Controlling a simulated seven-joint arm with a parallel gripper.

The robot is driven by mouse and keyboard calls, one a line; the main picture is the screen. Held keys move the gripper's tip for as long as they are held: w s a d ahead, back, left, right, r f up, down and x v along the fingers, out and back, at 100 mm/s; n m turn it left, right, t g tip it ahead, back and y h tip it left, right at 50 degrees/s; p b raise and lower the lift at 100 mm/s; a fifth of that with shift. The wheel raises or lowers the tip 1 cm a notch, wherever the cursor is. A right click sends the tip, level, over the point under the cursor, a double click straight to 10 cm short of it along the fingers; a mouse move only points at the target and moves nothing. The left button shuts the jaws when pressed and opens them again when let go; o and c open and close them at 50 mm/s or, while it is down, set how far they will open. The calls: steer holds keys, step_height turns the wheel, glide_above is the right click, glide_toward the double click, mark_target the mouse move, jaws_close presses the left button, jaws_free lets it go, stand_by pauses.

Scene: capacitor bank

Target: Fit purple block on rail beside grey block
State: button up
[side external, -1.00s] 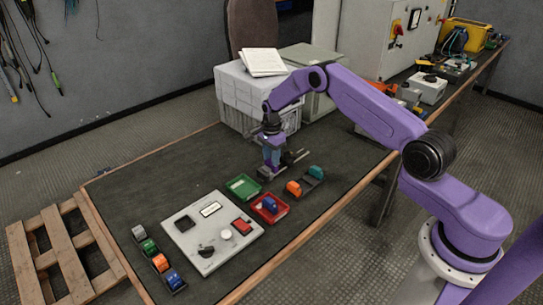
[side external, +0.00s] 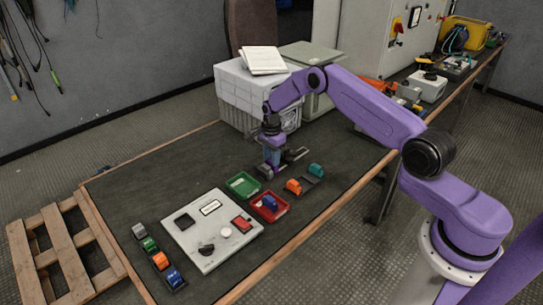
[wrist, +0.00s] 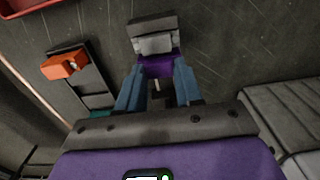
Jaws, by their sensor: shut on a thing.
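My gripper (side external: 268,163) is at the middle of the table, pointing down at a short dark rail (side external: 296,155). In the wrist view its blue fingers (wrist: 158,86) are shut on the purple block (wrist: 158,66), one finger on each side. The grey block (wrist: 155,44) is just beyond the purple block, on the dark rail (wrist: 152,23). The two blocks look close together, but I cannot tell whether they touch. The fingers hide the underside of the purple block, so whether it is seated on the rail cannot be seen.
A second rail with an orange block (side external: 293,186) and a teal block (side external: 316,170) lies to the right. A green tray (side external: 243,185) and a red tray (side external: 283,210) are in front, near a white panel (side external: 190,225). A white crate (side external: 235,105) stands behind.

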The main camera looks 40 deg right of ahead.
steer(key=shift+f, duration=0.5)
stand_by(1.0)
steer(key=o, duration=1.1)
steer(key=shift+c, duration=0.2)
steer(key=shift+r, duration=0.1)
steer(key=shift+r, duration=3.9)
